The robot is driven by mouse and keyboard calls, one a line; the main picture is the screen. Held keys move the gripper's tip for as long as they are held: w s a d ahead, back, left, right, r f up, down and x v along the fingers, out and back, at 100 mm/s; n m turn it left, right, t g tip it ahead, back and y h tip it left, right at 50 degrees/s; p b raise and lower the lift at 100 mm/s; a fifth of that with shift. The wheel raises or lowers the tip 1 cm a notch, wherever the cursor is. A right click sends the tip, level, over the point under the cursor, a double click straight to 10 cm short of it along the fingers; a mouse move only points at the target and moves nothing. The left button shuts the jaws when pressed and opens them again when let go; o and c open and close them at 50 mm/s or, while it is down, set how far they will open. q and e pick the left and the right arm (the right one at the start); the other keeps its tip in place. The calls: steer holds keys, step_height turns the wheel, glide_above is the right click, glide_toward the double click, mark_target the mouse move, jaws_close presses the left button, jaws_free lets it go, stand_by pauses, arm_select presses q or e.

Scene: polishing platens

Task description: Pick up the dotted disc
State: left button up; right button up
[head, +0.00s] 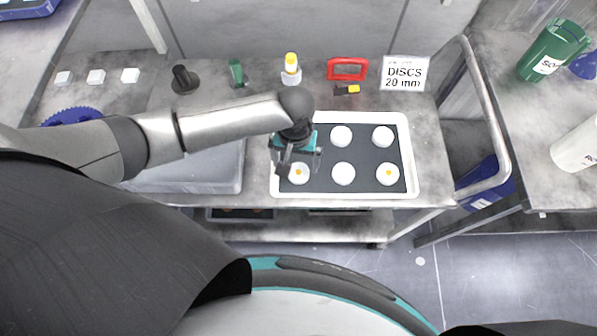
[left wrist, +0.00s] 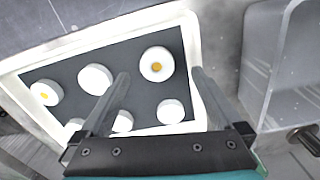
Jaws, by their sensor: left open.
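Two white discs bear a yellow-orange dot. One dotted disc (head: 299,174) is at the near left of the tray (head: 411,160), and the other dotted disc (head: 388,174) is at the near right. My left gripper (head: 294,164) is open over the tray's left side, close to the near-left dotted disc. In the left wrist view that disc (left wrist: 156,64) shows between the open fingertips (left wrist: 160,74). The gripper holds nothing, and its height above the disc is hard to tell. The other dotted disc (left wrist: 45,92) shows at the far left there. My right gripper is not in view.
Plain white discs (head: 343,173) share the dark mat. A grey bin (head: 215,172) stands left of the tray. Behind are a red frame (head: 347,68), a yellow-capped bottle (head: 291,68) and a "DISCS 20 mm" sign (head: 405,73). A metal rail (head: 490,120) bounds the bench's right.

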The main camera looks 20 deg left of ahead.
mark_target(299, 171)
arm_select(q)
steer(key=shift+f, duration=0.45)
steer(key=shift+w+d+f+b, duration=0.15)
steer(key=shift+f+b, duration=0.1)
steer(key=shift+f, duration=0.55)
steer(key=shift+w+f+b, duration=0.1)
steer(key=shift+f+b, duration=0.1)
steer(key=shift+f, duration=0.55)
steer(key=shift+w+d+f+b, duration=0.15)
steer(key=shift+f+b, duration=0.1)
steer(key=shift+f, duration=0.55)
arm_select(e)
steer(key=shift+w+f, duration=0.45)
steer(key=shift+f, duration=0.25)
arm_select(q)
steer(key=c, duration=1.5)
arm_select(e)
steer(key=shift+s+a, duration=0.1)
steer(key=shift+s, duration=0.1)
arm_select(q)
steer(key=shift+r, duration=0.15)
